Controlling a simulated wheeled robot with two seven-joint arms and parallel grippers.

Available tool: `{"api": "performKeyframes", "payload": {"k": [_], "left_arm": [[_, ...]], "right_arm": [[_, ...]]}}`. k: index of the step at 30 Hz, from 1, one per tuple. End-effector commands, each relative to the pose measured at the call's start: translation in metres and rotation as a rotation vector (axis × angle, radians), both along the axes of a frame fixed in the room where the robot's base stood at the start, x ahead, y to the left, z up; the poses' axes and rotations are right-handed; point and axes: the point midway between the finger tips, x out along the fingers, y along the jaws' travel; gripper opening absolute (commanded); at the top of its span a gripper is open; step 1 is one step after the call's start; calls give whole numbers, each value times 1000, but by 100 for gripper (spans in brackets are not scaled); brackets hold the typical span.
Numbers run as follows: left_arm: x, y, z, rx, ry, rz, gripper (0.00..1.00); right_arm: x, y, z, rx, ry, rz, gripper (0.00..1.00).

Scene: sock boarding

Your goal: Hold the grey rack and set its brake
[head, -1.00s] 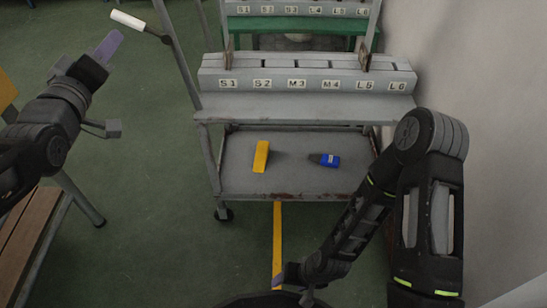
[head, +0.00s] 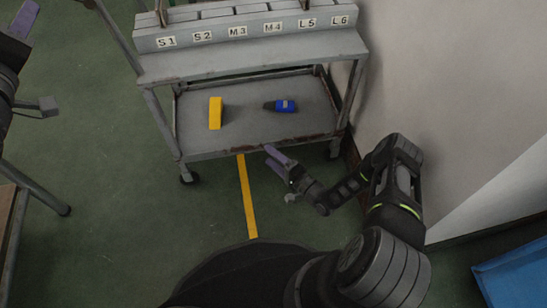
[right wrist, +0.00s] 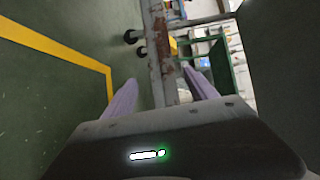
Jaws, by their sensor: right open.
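The grey rack (head: 250,65) stands upright in the head view, its upper ledge labelled S1 to L6. Its lower shelf has a rusty front edge. A front left caster (head: 188,178) and a right caster (head: 335,150) show below; I cannot make out a brake lever or its state. My right gripper (head: 276,162) is open and empty, low in front of the shelf's front edge. In the right wrist view the rusty rail (right wrist: 162,62) passes between and beyond its purple fingers (right wrist: 160,92). My left gripper (head: 24,18) is at the upper left, cut off by the frame edge, apart from the rack.
A yellow block (head: 215,113) and a blue and black item (head: 281,106) lie on the lower shelf. A yellow floor line (head: 247,200) runs before the rack. A white wall (head: 430,90) stands close on the right. A bench (head: 8,215) is at left and a blue object (head: 515,270) at lower right.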

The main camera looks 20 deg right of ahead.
Motion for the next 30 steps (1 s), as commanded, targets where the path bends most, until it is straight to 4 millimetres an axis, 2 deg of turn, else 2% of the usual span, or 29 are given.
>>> {"api": "performKeyframes", "payload": {"k": [11,17,30], "left_arm": [[0,0,0,0,0,0,36],[0,0,0,0,0,0,36],[0,0,0,0,0,0,36]], "right_arm": [[-3,-3,2,37,-21,7,66],[4,0,2,36,-22,8,66],[56,27,2,36,-22,8,66]]}}
